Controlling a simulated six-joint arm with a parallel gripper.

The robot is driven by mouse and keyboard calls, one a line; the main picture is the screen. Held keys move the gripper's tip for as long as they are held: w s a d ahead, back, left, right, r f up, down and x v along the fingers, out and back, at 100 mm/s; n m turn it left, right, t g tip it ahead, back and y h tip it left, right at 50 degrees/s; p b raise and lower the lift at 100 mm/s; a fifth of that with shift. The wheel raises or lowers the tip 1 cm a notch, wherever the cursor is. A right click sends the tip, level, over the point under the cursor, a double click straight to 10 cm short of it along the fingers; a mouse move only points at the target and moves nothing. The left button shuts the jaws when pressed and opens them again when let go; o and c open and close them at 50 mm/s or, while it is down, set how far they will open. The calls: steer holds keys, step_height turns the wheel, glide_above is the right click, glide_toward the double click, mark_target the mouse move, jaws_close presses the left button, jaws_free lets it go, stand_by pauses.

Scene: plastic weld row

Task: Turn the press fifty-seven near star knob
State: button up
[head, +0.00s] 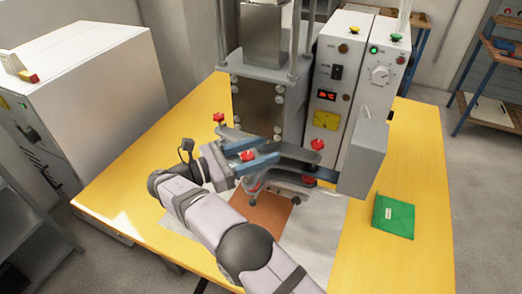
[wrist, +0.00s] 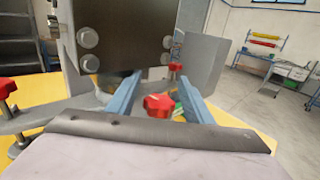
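The press (head: 262,105) stands on the yellow table, with several red star knobs on its grey clamp arms. One red star knob (head: 247,156) shows between the two blue fingers of my gripper (head: 270,151). In the wrist view this knob (wrist: 158,104) also lies between the spread fingers (wrist: 160,82), with gaps visible on both sides. My gripper is open. Other red knobs are at the left (head: 219,117), the right (head: 317,144) and the lower right (head: 309,181). I cannot tell which knob the task calls near. No label reading fifty-seven is legible.
A control cabinet (head: 342,75) with a dial, a red display and buttons stands right of the press. An orange-brown sheet (head: 262,213) lies below the clamp arms. A green folder (head: 393,216) lies on the table (head: 420,150). The table's right side is mostly clear.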

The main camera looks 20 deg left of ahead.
mark_target(244, 161)
steer(key=shift+w+a+n+t+y, duration=0.1)
steer(key=shift+a+n+t+y, duration=0.05)
steer(key=shift+n+t+y, duration=0.5)
